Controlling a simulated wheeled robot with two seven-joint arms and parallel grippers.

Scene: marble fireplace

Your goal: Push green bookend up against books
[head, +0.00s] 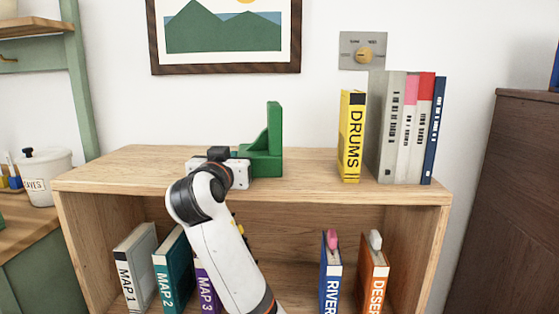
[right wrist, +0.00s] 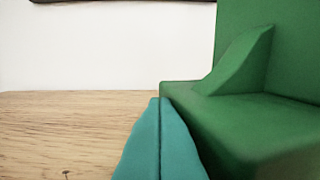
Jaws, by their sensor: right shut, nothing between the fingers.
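The green bookend (head: 274,140) stands upright on the wooden shelf top, left of the books, with its tall plate to the right and its base to the left. My right gripper (head: 238,172) is at the left side of the bookend, its fingers mostly hidden in the head view. In the right wrist view its teal fingers (right wrist: 160,110) are shut together and empty, beside the left corner of the bookend's base (right wrist: 240,120). I cannot tell whether they touch it. The yellow DRUMS book (head: 351,137) stands right of the bookend across a gap. My left gripper is out of view.
Grey, pink-and-white, red-and-white and blue books (head: 405,130) stand right of DRUMS, with a small gap between. The shelf top (head: 310,165) between bookend and DRUMS is clear. More books stand on the lower shelf, including RIVER (head: 331,270). A wall dial (head: 363,52) hangs behind.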

